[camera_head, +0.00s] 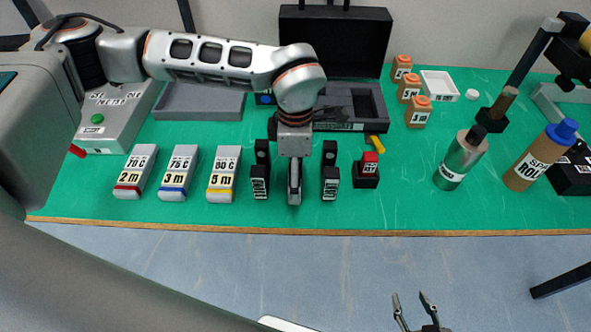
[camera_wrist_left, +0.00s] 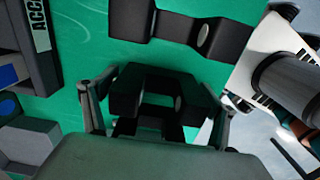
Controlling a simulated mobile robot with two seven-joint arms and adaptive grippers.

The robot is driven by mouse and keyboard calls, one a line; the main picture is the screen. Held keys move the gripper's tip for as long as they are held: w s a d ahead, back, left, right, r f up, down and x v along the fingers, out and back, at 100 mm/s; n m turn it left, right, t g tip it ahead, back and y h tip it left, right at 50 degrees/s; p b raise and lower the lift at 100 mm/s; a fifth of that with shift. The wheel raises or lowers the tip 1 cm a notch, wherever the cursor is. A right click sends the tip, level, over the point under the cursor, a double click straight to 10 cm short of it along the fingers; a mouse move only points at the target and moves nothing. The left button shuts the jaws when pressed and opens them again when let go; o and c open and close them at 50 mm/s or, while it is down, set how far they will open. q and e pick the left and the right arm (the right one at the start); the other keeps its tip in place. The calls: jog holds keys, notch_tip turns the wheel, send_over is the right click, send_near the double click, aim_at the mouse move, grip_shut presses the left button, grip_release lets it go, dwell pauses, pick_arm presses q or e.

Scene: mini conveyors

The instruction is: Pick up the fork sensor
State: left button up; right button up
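My right gripper (camera_head: 413,303) is open and empty below the table's front edge.
Three labelled blocks (camera_head: 180,172) stand to the left, and a red-topped black block (camera_head: 367,170) to the right. Behind are a grey tray (camera_head: 200,100) and an open black case (camera_head: 335,35).

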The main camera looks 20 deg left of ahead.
pick_arm(q)
jog(key=c, duration=0.8)
notch_tip(320, 180, up, 20)
jog(key=shift+r+p, duration=0.1)
jog(key=shift+p, duration=0.55)
